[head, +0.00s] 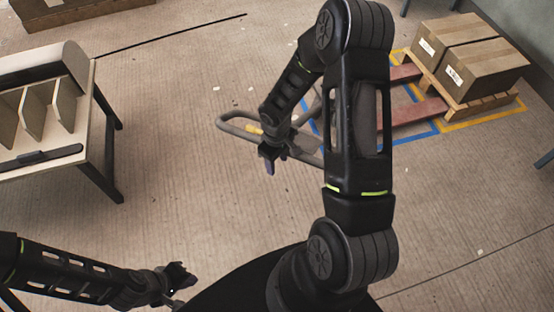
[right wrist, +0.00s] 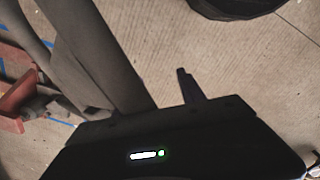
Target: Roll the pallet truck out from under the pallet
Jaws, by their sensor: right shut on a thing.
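The pallet truck has a grey loop handle (head: 232,122) and red forks (head: 418,112). The forks run right to the wooden pallet (head: 482,106); how far they reach under it is hidden. Two cardboard boxes (head: 490,70) sit on the pallet. My right gripper (head: 270,158) is shut on the handle, near its lower bar. In the right wrist view, the grey handle bars (right wrist: 92,50) rise beside a gripper finger, with a red part of the truck (right wrist: 18,100) at the left. My left gripper (head: 182,276) is low at the left, away from the truck; its jaw opening is unclear.
A table with upright dividers (head: 38,108) stands at the left. Blue tape (head: 428,128) and yellow tape (head: 490,117) mark the floor around the truck and pallet. Open floor lies left of the handle. My right arm hides the truck's middle.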

